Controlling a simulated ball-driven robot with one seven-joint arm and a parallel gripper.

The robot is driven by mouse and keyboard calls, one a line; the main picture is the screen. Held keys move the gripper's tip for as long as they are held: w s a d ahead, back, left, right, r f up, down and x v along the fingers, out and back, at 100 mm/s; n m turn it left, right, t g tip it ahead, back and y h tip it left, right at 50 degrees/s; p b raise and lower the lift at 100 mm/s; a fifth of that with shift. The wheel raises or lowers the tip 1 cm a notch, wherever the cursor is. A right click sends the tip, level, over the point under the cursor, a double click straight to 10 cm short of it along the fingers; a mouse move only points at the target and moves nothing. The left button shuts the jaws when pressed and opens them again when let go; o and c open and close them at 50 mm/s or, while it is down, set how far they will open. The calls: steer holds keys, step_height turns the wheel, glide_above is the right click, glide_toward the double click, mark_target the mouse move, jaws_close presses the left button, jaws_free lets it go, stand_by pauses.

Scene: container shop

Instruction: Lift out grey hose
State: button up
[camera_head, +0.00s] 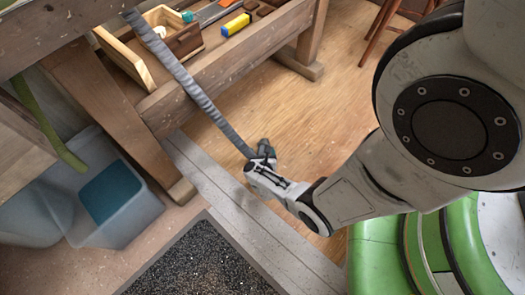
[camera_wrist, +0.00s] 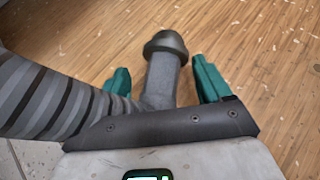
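The grey hose (camera_head: 187,82) is long and ribbed. It runs down diagonally from the workbench at the top left to my gripper (camera_head: 264,152). In the wrist view the striped hose (camera_wrist: 55,98) comes in from the left and bends into a smooth grey end piece with a dark cap (camera_wrist: 165,43). This end piece lies between the two teal fingers of my gripper (camera_wrist: 163,82). The fingers stand apart, with a narrow gap showing on each side of it. The hose partly hides the left finger. The hose's upper end is cut off by the picture edge.
A wooden workbench (camera_head: 160,112) holds a wooden box (camera_head: 190,42) and a yellow-and-blue block (camera_head: 236,24). A grey-blue bin (camera_head: 125,228) stands under it at the left. A dark speckled mat (camera_head: 200,262) lies in front. The wooden floor (camera_head: 310,115) beyond my gripper is clear apart from shavings.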

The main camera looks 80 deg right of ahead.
steer(key=c, duration=1.4)
steer(key=shift+s, duration=0.1)
